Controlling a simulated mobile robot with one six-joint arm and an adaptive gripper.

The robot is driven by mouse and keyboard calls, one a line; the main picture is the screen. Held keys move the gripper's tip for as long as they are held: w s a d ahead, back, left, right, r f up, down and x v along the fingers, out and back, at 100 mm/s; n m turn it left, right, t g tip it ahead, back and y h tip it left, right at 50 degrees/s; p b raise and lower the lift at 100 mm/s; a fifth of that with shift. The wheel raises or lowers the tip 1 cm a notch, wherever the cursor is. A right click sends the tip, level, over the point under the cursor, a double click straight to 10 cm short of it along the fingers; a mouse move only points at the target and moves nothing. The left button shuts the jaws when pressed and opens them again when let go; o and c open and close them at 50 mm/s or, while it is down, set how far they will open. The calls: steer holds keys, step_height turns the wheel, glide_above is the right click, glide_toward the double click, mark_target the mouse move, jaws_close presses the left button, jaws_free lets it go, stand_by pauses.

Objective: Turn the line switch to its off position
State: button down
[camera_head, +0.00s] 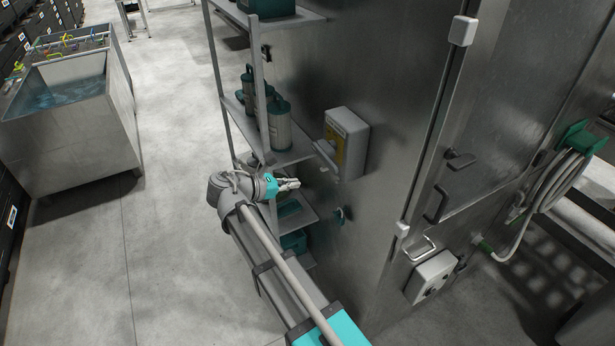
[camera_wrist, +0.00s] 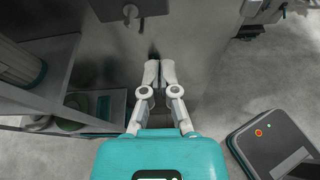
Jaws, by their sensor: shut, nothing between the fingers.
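The line switch (camera_head: 347,143) looks to be the light grey box with a yellow plate on the steel wall. A pale grey lever (camera_head: 325,157) slants across its lower left front; I cannot read its position markings. My gripper (camera_head: 293,184) is below and left of the box in the head view, apart from it, beside the shelf rack. In the wrist view, the fingers (camera_wrist: 159,73) are together and empty, pointing toward the steel wall.
A shelf rack (camera_head: 292,157) with green and grey canisters (camera_head: 280,123) stands close beside my gripper. A control box (camera_head: 432,276) and hose reel (camera_head: 577,138) are at right. Open floor (camera_head: 180,230) lies left.

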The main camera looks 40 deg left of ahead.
mark_target(329, 156)
steer(key=b+x, duration=0.3)
steer(key=x, duration=0.7)
steer(key=shift+s+r+p, duration=0.2)
steer(key=shift+r+p, duration=1.75)
steer(key=shift+r, duration=0.05)
steer(key=shift+r+p, duration=0.65)
steer(key=shift+f, duration=0.1)
